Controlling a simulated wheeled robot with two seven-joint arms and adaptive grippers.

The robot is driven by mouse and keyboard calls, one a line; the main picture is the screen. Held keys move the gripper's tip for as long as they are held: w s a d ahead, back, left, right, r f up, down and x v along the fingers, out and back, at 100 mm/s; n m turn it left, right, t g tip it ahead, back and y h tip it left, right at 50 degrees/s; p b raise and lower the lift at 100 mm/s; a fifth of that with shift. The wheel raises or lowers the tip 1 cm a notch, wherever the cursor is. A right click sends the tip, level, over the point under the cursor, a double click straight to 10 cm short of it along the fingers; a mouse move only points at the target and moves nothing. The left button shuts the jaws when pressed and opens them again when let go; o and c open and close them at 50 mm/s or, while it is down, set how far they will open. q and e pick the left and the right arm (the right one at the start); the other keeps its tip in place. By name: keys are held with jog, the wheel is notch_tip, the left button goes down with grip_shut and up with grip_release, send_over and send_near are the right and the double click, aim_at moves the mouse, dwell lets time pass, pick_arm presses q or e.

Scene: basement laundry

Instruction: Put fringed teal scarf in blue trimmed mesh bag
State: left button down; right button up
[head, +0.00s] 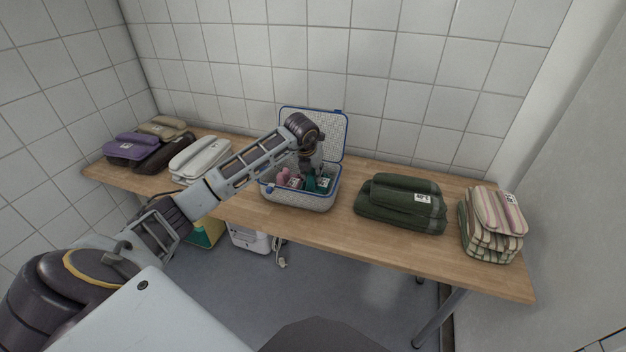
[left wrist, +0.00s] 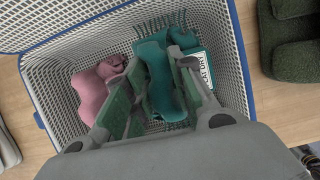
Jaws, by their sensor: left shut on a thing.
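The blue trimmed mesh bag (head: 300,201) stands on the wooden table with its lid raised at the back; its white mesh wall and blue rim also show in the left wrist view (left wrist: 240,62). The fringed teal scarf (left wrist: 157,60) is inside the bag, with its fringe toward the back wall and a white label on its right. A bit of it shows in the head view (head: 323,186). My left gripper (head: 314,172) reaches down into the bag, its fingers (left wrist: 158,98) shut on the scarf. My right gripper is out of view.
A pink folded item (left wrist: 97,86) lies in the bag left of the scarf. White (head: 200,155), purple (head: 128,145), dark brown and tan bundles stand left on the table (head: 330,232). A dark green bundle (head: 400,207) and striped stack (head: 491,225) stand right.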

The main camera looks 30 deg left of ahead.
pick_arm(q)
notch_tip(320, 180, down, 2)
jog(key=shift+f, duration=0.55)
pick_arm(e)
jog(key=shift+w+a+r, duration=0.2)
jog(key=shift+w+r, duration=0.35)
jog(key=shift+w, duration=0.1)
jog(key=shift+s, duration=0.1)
pick_arm(q)
jog(key=c, duration=1.2)
grip_release()
